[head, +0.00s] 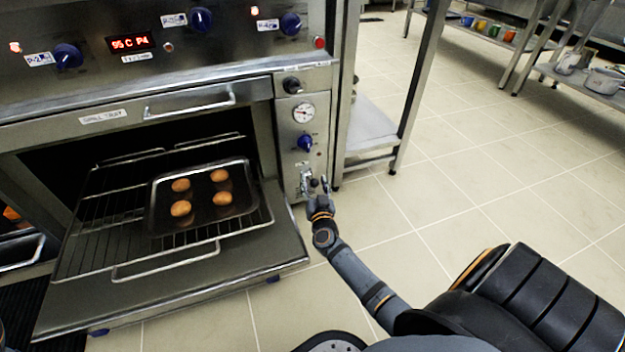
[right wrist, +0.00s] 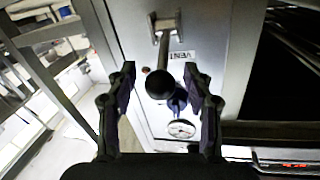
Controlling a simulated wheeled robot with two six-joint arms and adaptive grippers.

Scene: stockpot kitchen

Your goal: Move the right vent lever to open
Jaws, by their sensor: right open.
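The right vent lever shows in the right wrist view as a short metal rod with a black ball knob (right wrist: 160,84), mounted on a bracket beside a "VENT" label (right wrist: 182,55). In the head view the lever (head: 305,180) is small, low on the oven's right control panel, and partly hidden by my gripper. My right gripper (head: 317,186) is open at the panel. In the right wrist view its fingers (right wrist: 164,80) stand on both sides of the knob, with gaps visible. Whether the knob lies fully between the fingertips in depth I cannot tell. My left gripper is not in view.
The oven door (head: 180,285) is folded down, with a rack and a dark tray (head: 155,227) of several buns over it. A gauge (head: 304,113) and blue knob (head: 305,143) sit above the lever. A steel shelf stand (head: 370,125) is close right; floor beyond is clear.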

